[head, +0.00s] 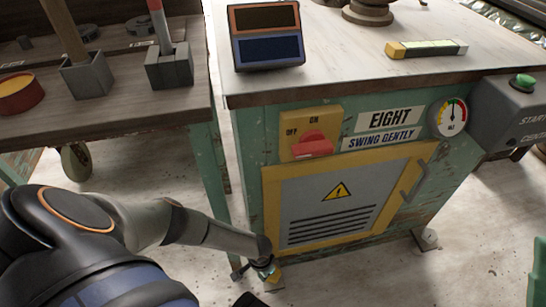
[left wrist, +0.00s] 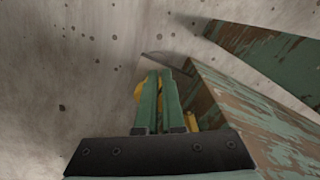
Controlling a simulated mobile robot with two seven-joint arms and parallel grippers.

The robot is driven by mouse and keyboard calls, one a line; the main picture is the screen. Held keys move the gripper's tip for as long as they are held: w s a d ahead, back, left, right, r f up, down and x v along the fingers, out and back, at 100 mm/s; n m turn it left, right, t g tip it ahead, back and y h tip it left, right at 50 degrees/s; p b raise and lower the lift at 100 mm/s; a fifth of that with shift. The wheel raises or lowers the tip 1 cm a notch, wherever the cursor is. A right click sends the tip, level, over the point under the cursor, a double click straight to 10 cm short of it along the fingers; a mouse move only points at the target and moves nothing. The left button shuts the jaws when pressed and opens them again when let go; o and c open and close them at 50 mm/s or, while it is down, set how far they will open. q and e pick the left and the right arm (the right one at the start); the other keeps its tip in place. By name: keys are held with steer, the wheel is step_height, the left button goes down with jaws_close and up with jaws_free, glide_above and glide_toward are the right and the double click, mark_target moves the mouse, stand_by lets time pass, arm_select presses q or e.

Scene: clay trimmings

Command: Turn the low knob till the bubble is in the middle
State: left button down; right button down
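The bubble level (head: 427,48), a yellow and pale green bar, lies on the bench top in the head view. The bubble is too small to make out. My left gripper (head: 268,271) is down by the floor at the cabinet's near lower corner. A bit of yellow, perhaps the low knob (head: 274,284), shows beside it. In the left wrist view the green fingers (left wrist: 160,74) are close together with a narrow gap. Yellow (left wrist: 138,92) shows just left of them; the fingers hide much of it. Whether they grip it I cannot tell. My right gripper is not clearly seen.
The green cabinet (head: 250,150) has a red switch (head: 312,145), a grey door (head: 325,205) with handle and a round gauge (head: 450,117). Another foot (head: 427,239) stands at its right. A wooden table (head: 120,105) stands left. An unclear green piece (head: 538,285) shows at the right edge.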

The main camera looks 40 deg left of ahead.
arm_select(q)
steer(key=shift+w+a, duration=0.25)
steer(key=shift+w, duration=0.1)
steer(key=shift+r, duration=0.1)
stand_by(0.3)
step_height(320, 180, up, 6)
steer(key=s+p, duration=0.1)
steer(key=p, duration=0.5)
steer(key=shift+a, duration=0.2)
